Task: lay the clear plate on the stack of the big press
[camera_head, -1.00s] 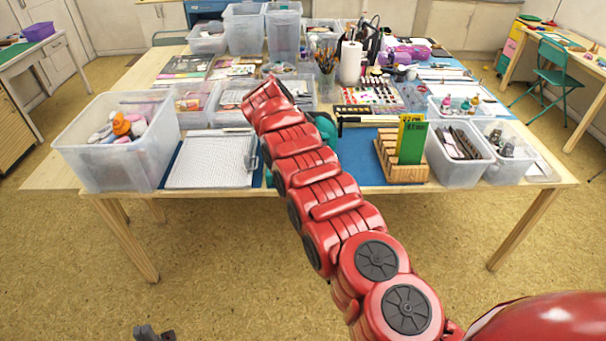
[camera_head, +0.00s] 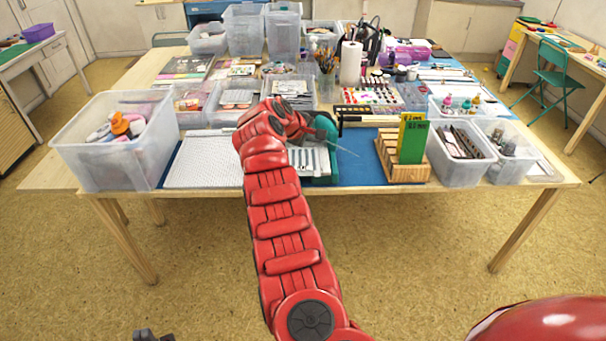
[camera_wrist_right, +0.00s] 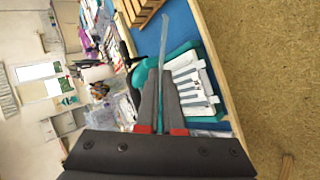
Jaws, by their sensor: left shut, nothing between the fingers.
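The big press is a teal device (camera_head: 326,132) on the blue mat, partly hidden behind my right arm. Its bed bears a white stack with grey strips (camera_head: 312,158), which also shows in the right wrist view (camera_wrist_right: 190,86). The clear plate (camera_head: 346,151) is a thin, see-through sheet seen nearly edge-on. In the right wrist view my right gripper (camera_wrist_right: 160,90) is shut on the clear plate (camera_wrist_right: 165,42), which sticks out past the fingertips beside the press. My left gripper (camera_head: 152,334) is shut and empty at the bottom left, away from the table.
A wooden slotted rack (camera_head: 402,168) with green and yellow boards stands right of the press. A white gridded board (camera_head: 205,160) lies left. Clear bins (camera_head: 115,160) flank the mat. The blue mat (camera_head: 358,172) between press and rack is bare.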

